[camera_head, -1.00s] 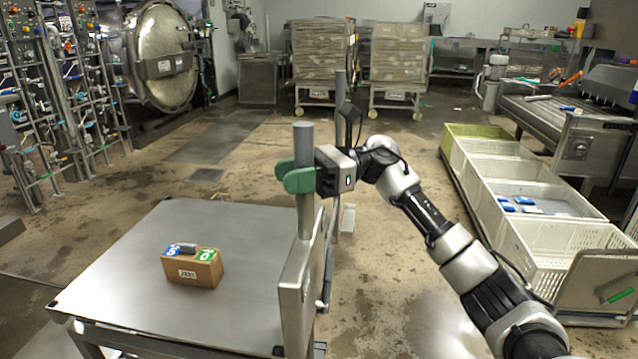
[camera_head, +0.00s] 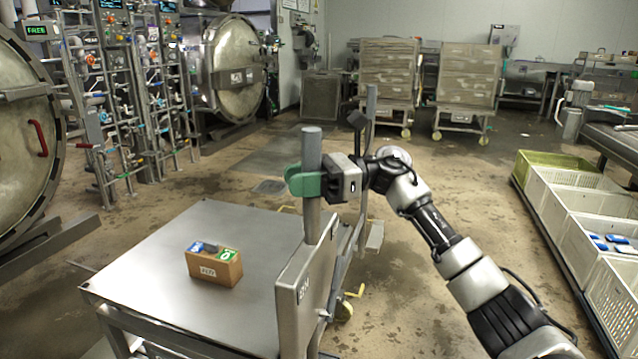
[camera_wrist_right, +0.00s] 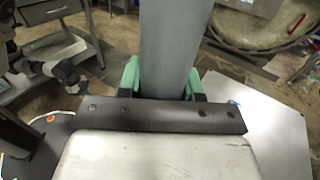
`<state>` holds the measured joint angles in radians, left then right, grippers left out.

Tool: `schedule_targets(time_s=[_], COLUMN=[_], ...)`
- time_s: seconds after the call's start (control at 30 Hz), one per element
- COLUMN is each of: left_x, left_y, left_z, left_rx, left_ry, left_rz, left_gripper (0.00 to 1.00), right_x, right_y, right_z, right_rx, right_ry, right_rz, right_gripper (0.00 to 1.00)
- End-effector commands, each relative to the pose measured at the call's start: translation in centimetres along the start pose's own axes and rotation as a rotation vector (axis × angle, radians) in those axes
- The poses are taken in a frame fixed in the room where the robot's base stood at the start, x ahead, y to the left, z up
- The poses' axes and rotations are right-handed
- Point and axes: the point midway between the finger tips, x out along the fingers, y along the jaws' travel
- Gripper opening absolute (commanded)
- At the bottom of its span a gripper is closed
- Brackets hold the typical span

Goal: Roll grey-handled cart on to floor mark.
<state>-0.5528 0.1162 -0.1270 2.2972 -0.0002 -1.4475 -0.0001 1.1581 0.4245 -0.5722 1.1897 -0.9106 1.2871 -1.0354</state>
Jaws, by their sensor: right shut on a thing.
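The grey-handled cart (camera_head: 225,322) has a flat steel top and stands at the lower left of the head view. Its grey upright handle post (camera_head: 312,150) rises at its right side. My right gripper (camera_head: 306,180), with green fingers, is shut on this post. In the right wrist view the grey post (camera_wrist_right: 168,45) stands between the green fingers (camera_wrist_right: 160,80). A cardboard box (camera_head: 214,267) with blue and green labels sits on the cart top. My left gripper is not in view. I cannot make out a floor mark with certainty.
Round retort doors (camera_head: 236,68) and pipework (camera_head: 120,90) line the left. Two tall carts (camera_head: 389,78) stand at the back. A row of cream crates (camera_head: 570,215) runs along the right. The middle floor is open.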

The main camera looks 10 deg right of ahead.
Motion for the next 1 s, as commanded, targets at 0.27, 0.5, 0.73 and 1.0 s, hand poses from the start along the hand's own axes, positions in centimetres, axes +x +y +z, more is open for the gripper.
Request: schedule_targets(time_s=[0.27,0.5,0.73,1.0], left_x=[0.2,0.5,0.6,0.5], left_y=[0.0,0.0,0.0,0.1], left_z=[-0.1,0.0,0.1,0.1], left_rx=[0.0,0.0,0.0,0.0], left_ry=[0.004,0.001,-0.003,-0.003], left_rz=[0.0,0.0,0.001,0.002], left_gripper=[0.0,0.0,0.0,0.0], right_x=[1.0,1.1,1.1,1.2], right_y=[-0.8,-1.1,-1.1,-1.0], right_z=[-0.5,-0.5,-0.5,-0.4], right_rx=[0.008,0.008,0.007,0.006], right_ry=[0.01,0.009,0.008,0.007], right_rz=[0.005,0.0,-0.001,0.002], right_gripper=[0.0,0.0,0.0,0.6])
